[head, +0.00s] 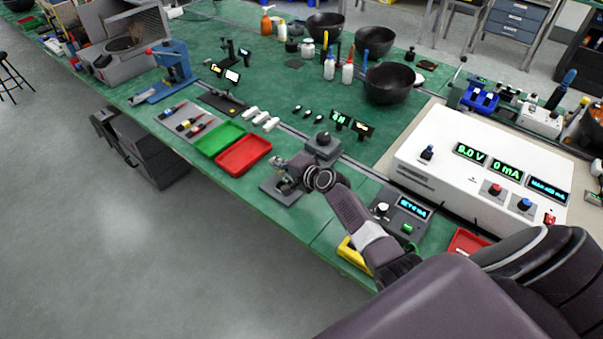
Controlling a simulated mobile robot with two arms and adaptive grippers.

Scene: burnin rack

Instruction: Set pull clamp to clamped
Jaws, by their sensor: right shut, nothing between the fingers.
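A grey base plate (270,187) lies near the front edge of the green bench, with a small metal fixture on it that may be the pull clamp. My right gripper (285,179) is over this plate, at the fixture, and hides most of it. The gripper is shut with nothing between its fingers. I cannot tell whether it touches the fixture, or how the clamp's handle stands. My left gripper is not in view.
A grey block with a dark knob (323,145) stands just behind the gripper. Red (243,154) and green (219,139) trays lie to the left. A small grey meter box (401,213) and a large white power supply (480,165) stand to the right.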

